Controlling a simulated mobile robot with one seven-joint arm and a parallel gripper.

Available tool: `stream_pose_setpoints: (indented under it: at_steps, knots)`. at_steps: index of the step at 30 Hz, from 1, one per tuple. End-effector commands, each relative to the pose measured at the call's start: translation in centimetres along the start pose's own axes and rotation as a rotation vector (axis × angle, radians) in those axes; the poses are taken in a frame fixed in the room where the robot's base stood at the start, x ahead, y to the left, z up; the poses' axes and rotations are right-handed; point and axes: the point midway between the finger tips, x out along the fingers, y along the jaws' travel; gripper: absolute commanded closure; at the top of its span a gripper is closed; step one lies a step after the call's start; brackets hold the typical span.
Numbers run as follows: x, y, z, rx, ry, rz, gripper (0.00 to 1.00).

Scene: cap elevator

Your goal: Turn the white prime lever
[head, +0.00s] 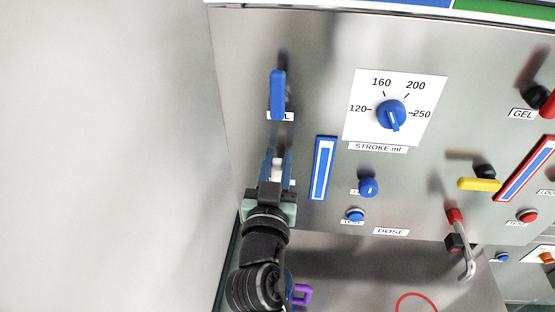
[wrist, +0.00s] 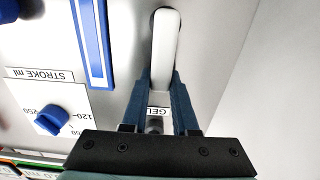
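In the head view a short piece of the white lever (head: 277,167) shows between the fingers. The rest of it is hidden by my gripper. My gripper (head: 277,156) is at the lower left of the panel, with one blue-grey finger on each side of the lever. In the wrist view the fingers (wrist: 162,80) stand apart around the lever's near end. I cannot tell whether either finger touches it.
A blue lever (head: 277,95) sits just above my gripper on the metal panel. A blue-framed strip (head: 323,168) is close on the right. The stroke dial (head: 391,115), a blue knob (head: 368,187) and a yellow lever (head: 478,184) lie farther right. The space left of the panel is clear.

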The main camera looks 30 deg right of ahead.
Motion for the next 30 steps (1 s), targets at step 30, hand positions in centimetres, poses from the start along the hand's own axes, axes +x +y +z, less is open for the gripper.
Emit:
stream_pose_setpoints:
  at_steps: [30]
  knots:
    - [0.0, -2.1, 0.5, -0.336, 0.000, -0.002, 1.00]
